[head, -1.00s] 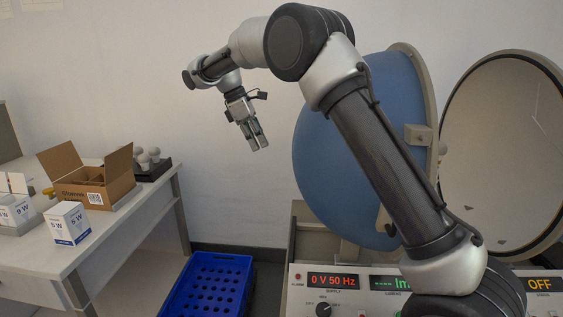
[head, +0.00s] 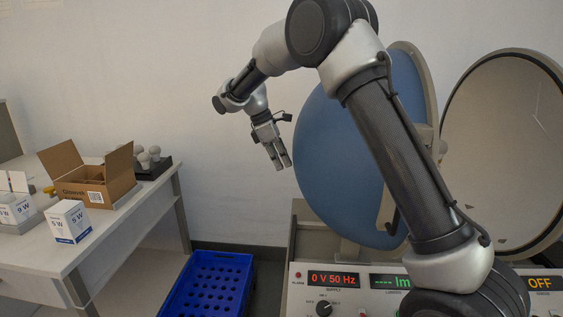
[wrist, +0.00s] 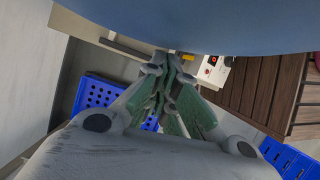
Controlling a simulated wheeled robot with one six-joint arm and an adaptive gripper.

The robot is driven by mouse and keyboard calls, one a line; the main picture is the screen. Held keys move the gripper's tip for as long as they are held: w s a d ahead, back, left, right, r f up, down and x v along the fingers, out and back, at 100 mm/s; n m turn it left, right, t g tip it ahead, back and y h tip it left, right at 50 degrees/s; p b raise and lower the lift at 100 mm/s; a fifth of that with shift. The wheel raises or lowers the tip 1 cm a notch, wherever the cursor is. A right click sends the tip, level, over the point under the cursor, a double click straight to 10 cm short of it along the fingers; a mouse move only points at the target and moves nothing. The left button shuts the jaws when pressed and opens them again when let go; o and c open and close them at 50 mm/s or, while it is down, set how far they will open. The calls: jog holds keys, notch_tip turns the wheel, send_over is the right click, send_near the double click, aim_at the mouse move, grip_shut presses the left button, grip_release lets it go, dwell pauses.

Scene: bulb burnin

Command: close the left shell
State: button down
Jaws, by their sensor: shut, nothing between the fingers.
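The left shell (head: 330,160) is the large blue dome with a pale rim, standing raised and open at the back of the bench unit in the head view. Its blue outer side also fills the top of the wrist view (wrist: 200,25). My gripper (head: 283,166) is shut and empty, pointing down just to the left of the dome's outer side. In the wrist view the gripper's fingers (wrist: 168,90) are together below the blue surface. My arm hides part of the dome and its rim. I cannot tell whether the fingers touch the dome.
A second open shell (head: 500,150) with a pale inner face stands at the right. The control panel (head: 345,280) shows 0 V 50 Hz. A blue crate (head: 208,285) is on the floor. A table (head: 110,235) at the left holds an open carton (head: 90,185), small boxes and bulbs.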

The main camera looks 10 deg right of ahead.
jog(key=s+d, duration=0.2)
jog(key=d, duration=0.6)
jog(key=s+d, duration=0.3)
jog(key=d, duration=0.5)
jog(key=shift+s, duration=0.1)
